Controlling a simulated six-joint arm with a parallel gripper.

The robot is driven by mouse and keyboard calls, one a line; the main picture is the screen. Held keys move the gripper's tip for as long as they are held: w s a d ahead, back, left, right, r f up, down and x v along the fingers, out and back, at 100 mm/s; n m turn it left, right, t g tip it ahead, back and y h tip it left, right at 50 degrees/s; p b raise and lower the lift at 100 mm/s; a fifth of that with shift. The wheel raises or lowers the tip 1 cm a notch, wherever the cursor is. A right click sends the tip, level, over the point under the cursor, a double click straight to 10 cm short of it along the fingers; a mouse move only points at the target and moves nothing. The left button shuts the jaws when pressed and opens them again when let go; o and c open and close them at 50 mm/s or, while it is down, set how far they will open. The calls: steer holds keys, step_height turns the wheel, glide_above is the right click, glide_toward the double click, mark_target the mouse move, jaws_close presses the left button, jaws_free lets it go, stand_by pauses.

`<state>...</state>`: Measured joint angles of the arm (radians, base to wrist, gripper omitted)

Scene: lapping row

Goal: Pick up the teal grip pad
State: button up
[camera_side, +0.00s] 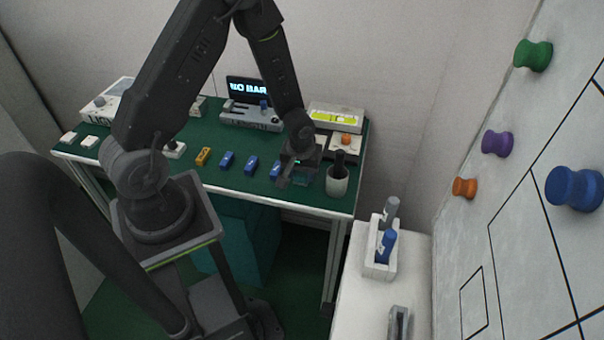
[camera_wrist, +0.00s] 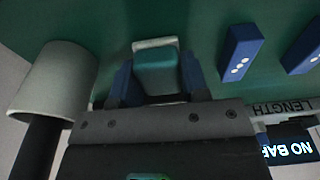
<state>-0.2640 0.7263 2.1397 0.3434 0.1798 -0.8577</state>
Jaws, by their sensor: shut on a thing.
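The teal grip pad (camera_wrist: 156,72) sits between the two fingers of my gripper (camera_wrist: 157,78) in the wrist view, with a pale edge at its far end. My gripper is shut on it. In the side view my gripper (camera_side: 293,176) is low over the right part of the green table, and a bit of the teal pad (camera_side: 301,180) shows beside the fingers. I cannot tell whether the pad touches the table top.
A pale cup (camera_side: 337,182) with a dark item in it stands close to the right of my gripper. Several blue blocks (camera_side: 251,165) and a yellow one (camera_side: 203,156) lie in a row to the left. A device with a lit screen (camera_side: 248,88) stands behind.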

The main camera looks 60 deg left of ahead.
step_height(320, 180, up, 4)
steer(key=shift+f, duration=0.1)
steer(key=s+a+r, duration=0.6)
steer(key=s+a, duration=0.1)
steer(key=a, duration=0.2)
steer(key=shift+s+r, duration=0.25)
steer(key=shift+s, duration=0.05)
